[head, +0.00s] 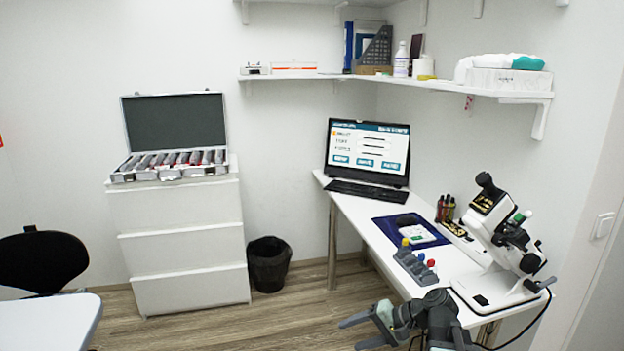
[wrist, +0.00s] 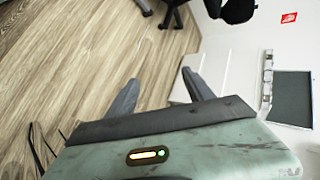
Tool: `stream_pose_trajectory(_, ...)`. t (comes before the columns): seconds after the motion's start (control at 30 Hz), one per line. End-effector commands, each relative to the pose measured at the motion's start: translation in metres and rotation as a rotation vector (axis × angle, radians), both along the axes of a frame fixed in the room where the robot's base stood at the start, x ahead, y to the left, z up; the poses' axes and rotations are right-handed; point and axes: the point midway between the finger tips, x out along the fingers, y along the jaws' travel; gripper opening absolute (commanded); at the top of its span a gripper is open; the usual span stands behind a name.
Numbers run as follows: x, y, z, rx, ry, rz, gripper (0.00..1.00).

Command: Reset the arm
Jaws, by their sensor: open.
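My arm reaches in from the bottom of the head view, in front of the white desk's near left edge. My gripper (head: 352,334) points left and is open, with a gap between its two fingers. In the wrist view my gripper (wrist: 160,77) also shows its two dark fingers apart, with nothing between them. Behind them lies the wood floor (wrist: 80,50). The gripper touches nothing that I can see.
The white desk (head: 352,205) carries a computer (head: 368,148), a blue mat (head: 388,227), a rack with coloured caps (head: 412,268) and a microscope (head: 505,235). A bin (head: 269,264), a drawer unit (head: 185,245) with an open case (head: 174,122) and a black chair (head: 40,262) stand left.

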Motion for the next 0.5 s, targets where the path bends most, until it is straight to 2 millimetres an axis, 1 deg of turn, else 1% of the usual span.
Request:
stream_pose_trajectory(0.03, -0.011, 0.023, -0.014, -0.074, 0.015, 0.064, 0.61)
stream_pose_trajectory(0.1, -0.025, 0.043, -0.034, -0.197, 0.031, 0.144, 0.61)
stream_pose_trajectory(0.17, -0.037, 0.051, -0.051, -0.309, 0.042, 0.207, 0.61)
stream_pose_trajectory(0.23, -0.048, 0.050, -0.066, -0.436, 0.053, 0.262, 0.61)
stream_pose_trajectory(0.27, -0.052, 0.047, -0.071, -0.487, 0.057, 0.282, 0.61)
stream_pose_trajectory(0.33, -0.058, 0.029, -0.082, -0.608, 0.069, 0.310, 0.61)
stream_pose_trajectory(0.37, -0.060, 0.017, -0.085, -0.659, 0.076, 0.315, 0.61)
stream_pose_trajectory(0.4, -0.062, 0.000, -0.089, -0.725, 0.087, 0.319, 0.61)
stream_pose_trajectory(0.47, -0.066, -0.024, -0.092, -0.824, 0.103, 0.332, 0.61)
stream_pose_trajectory(0.5, -0.068, -0.039, -0.093, -0.890, 0.115, 0.341, 0.61)
